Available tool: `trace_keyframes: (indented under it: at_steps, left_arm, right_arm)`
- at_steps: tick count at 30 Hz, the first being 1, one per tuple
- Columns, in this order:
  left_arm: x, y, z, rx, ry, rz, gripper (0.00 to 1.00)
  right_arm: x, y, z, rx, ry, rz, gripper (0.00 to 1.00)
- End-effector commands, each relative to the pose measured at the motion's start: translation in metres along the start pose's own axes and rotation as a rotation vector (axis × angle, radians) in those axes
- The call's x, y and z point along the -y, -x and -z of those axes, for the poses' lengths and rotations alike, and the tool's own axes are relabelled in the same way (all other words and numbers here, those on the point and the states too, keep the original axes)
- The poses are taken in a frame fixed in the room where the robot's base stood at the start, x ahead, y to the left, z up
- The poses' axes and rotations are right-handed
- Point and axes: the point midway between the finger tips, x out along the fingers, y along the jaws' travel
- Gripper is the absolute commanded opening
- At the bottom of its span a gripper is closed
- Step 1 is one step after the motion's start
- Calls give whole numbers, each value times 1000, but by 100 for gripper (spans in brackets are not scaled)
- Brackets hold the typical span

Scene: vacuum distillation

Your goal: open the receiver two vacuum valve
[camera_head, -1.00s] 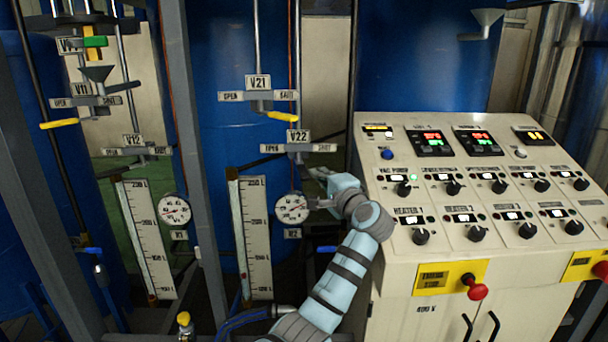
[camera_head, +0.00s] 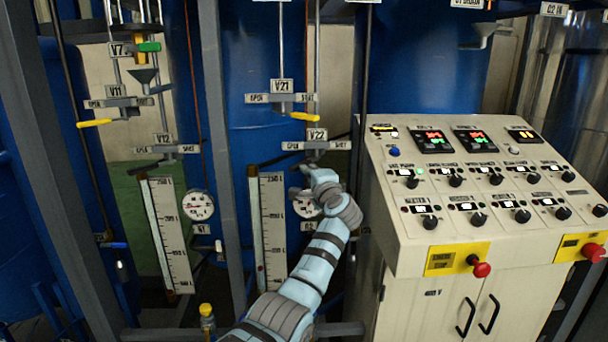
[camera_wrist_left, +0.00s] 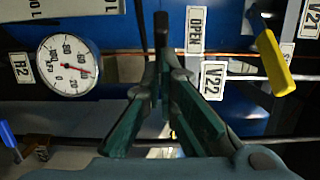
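The V22 valve stands below its white V22 label (camera_head: 316,134) on the lower pipe right of centre, with an OPEN plate on the left and a SHUT plate on the right. My left gripper (camera_head: 306,178) is just below this label. In the left wrist view the dark green fingers of the gripper (camera_wrist_left: 164,80) come together on a dark bar, the V22 handle (camera_wrist_left: 162,30). The bar points up past the fingertips, along the side of the OPEN label (camera_wrist_left: 195,30). The valve body is mostly hidden by the gripper. My right gripper is not in view.
V21 with its yellow handle (camera_head: 304,117) is just above. A round gauge (camera_wrist_left: 68,66) and a level scale (camera_head: 272,230) are close to the gripper. The control panel (camera_head: 470,240) stands to the right, and a grey post (camera_head: 222,150) to the left.

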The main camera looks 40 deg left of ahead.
Motion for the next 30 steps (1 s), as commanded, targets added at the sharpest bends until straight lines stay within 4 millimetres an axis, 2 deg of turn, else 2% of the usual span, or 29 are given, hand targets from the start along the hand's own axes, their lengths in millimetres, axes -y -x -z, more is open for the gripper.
trace_keyframes:
  at_steps: [21, 26, 29, 30]
  left_arm:
    - [0, 2, 7, -11, 0, 0, 0]
    - [0, 16, 17, -11, 0, -2, 0]
    - [0, 33, 28, -8, 0, -2, 0]
    - [0, 38, 20, -4, 2, 1, 0]
  right_arm:
    - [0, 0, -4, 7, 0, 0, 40]
    - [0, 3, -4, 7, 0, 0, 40]
    - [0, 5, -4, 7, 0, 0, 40]
    - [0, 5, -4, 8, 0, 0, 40]
